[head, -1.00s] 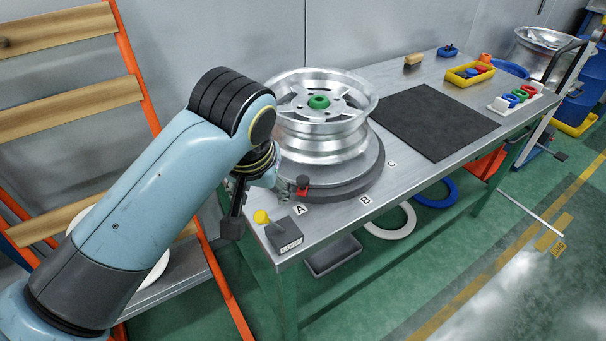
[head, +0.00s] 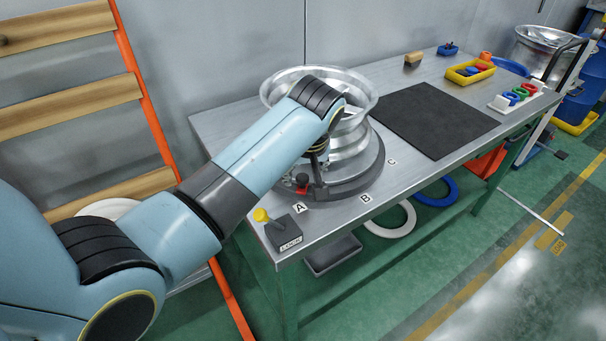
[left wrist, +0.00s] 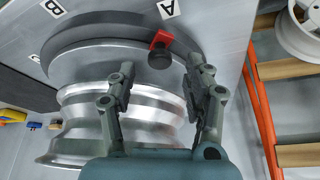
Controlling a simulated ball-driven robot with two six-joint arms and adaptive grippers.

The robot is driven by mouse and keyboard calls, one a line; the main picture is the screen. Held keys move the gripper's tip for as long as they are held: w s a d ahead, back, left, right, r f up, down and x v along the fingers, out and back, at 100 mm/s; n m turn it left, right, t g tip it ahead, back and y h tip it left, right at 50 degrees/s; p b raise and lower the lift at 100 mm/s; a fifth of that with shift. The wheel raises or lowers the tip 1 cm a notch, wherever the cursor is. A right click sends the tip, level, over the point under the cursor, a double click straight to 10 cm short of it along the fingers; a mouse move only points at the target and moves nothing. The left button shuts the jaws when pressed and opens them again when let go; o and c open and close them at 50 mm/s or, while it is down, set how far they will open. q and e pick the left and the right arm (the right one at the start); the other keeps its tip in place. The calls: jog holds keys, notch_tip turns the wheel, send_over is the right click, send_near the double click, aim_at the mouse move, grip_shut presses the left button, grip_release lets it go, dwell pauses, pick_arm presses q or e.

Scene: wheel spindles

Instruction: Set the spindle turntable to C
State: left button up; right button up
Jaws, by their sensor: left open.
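The dark grey turntable (head: 362,182) sits on the bench with a silver wheel (head: 362,103) on it. Its red pointer (head: 302,190) with a black knob (head: 302,178) is beside label A (head: 299,208). Labels B (head: 366,198) and C (head: 391,161) lie further around the rim. My left gripper (head: 317,178) is at the turntable's front, partly hidden by my arm. In the left wrist view the gripper (left wrist: 160,72) is open, with the black knob (left wrist: 160,58) showing between its fingertips; contact cannot be told. My right gripper is out of view.
A lock block (head: 284,235) with a yellow-knobbed lever (head: 262,215) stands at the bench's near corner. A black mat (head: 435,120) lies right of the turntable. A yellow tray (head: 470,74) and a white holder with coloured rings (head: 516,98) are further right.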

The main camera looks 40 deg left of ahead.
pick_arm(q)
jog(key=shift+x, duration=1.3)
grip_shut()
